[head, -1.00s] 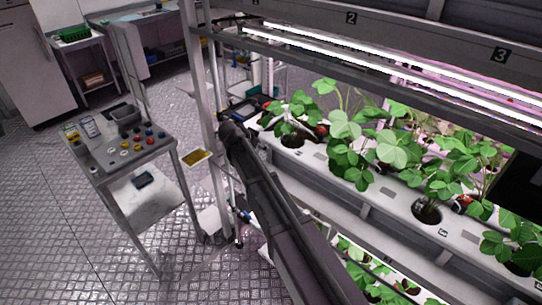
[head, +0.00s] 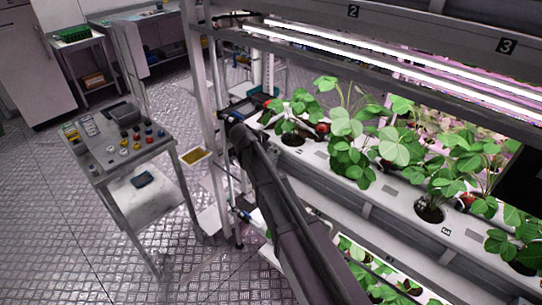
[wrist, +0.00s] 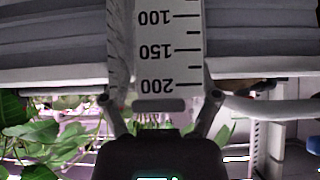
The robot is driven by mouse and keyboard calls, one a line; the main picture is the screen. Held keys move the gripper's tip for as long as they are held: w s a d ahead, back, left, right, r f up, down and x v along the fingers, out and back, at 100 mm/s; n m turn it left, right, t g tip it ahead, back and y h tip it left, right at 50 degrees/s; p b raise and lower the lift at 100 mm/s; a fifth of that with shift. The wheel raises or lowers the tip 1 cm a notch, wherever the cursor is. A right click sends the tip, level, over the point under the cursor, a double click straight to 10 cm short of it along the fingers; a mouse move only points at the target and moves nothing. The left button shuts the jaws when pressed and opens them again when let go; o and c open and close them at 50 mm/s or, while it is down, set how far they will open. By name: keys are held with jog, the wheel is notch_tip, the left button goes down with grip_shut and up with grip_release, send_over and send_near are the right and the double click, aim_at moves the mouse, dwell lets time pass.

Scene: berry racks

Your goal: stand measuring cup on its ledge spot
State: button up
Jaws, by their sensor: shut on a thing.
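The measuring cup (wrist: 168,65) fills the top middle of the wrist view. It is pale with a black scale, and its numbers 100, 150 and 200 read upside down. My gripper (wrist: 160,50) is shut on it, with a finger along each side. Its far end runs out of the frame. In the head view my arm reaches to the left end of the plant rack, and its far end hides the gripper and the cup. I cannot make out the ledge spot, or tell whether the cup touches anything.
Strawberry plants (head: 345,150) grow in a white trough (head: 400,205) to the right of my arm. A rack post (head: 205,110) stands just left of the arm's end. A grey trolley (head: 130,155) with buttons stands further left, with open metal floor (head: 60,210) around it.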

jog(key=shift+f+b, duration=0.7)
jog(key=shift+f, duration=0.4)
jog(key=shift+f, duration=0.1)
jog(key=o, duration=1.1)
jog(key=shift+c, duration=0.2)
jog(key=shift+r, duration=0.2)
jog(key=shift+s+a+r+p, duration=0.25)
jog(key=shift+r+p, duration=0.1)
jog(key=shift+p, duration=0.1)
jog(key=p+v, duration=0.7)
jog(key=v, duration=0.4)
jog(key=shift+p, duration=0.3)
jog(key=shift+f, duration=0.1)
